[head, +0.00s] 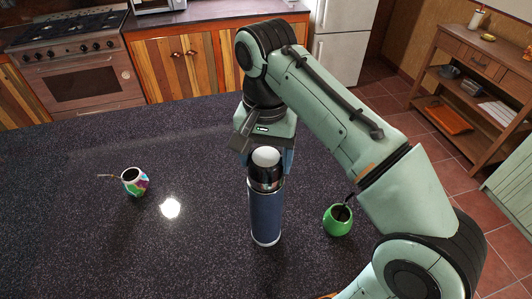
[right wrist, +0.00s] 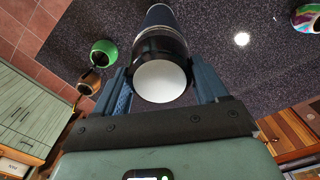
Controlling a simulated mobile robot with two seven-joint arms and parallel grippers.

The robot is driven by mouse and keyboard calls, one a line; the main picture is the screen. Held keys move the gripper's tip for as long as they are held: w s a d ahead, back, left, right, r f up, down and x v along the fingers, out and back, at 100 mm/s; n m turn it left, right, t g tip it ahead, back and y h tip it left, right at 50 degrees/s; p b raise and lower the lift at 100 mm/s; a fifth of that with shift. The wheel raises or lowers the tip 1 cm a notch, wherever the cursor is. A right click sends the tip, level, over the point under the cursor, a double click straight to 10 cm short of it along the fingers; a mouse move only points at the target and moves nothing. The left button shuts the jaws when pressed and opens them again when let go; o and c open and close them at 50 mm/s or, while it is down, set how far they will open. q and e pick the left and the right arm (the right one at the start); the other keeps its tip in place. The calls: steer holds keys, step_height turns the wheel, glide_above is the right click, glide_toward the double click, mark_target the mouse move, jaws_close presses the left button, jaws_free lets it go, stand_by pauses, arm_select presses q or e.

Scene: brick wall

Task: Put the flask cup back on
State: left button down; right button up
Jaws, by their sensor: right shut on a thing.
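The blue flask (head: 266,212) stands upright on the dark speckled counter, below my right gripper; its blue body also shows in the right wrist view (right wrist: 159,15). The flask cup (head: 266,172), dark and shiny with a pale round top, is at the flask's top end, in line with it. It also shows in the right wrist view (right wrist: 162,80). My right gripper (head: 266,162) is shut on the cup, one blue finger on each side. I cannot tell whether the cup is fully seated or a thin gap remains. My left gripper is not in view.
A green gourd cup (head: 338,221) stands right of the flask, near my right arm. A colourful gourd (head: 134,182) with a straw stands at the left. The counter (head: 75,240) is clear between it and the flask. A brown gourd (right wrist: 90,82) shows beside the green one.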

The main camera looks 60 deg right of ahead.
steer(key=o, duration=1.1)
steer(key=r+p, duration=0.2)
steer(key=r, duration=0.5)
steer(key=shift+w+r+p, duration=0.2)
steer(key=shift+p, duration=0.15)
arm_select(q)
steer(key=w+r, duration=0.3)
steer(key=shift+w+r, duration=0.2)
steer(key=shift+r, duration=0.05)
arm_select(e)
steer(key=shift+s, duration=0.1)
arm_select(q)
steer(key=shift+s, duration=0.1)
arm_select(e)
steer(key=shift+s, duration=0.1)
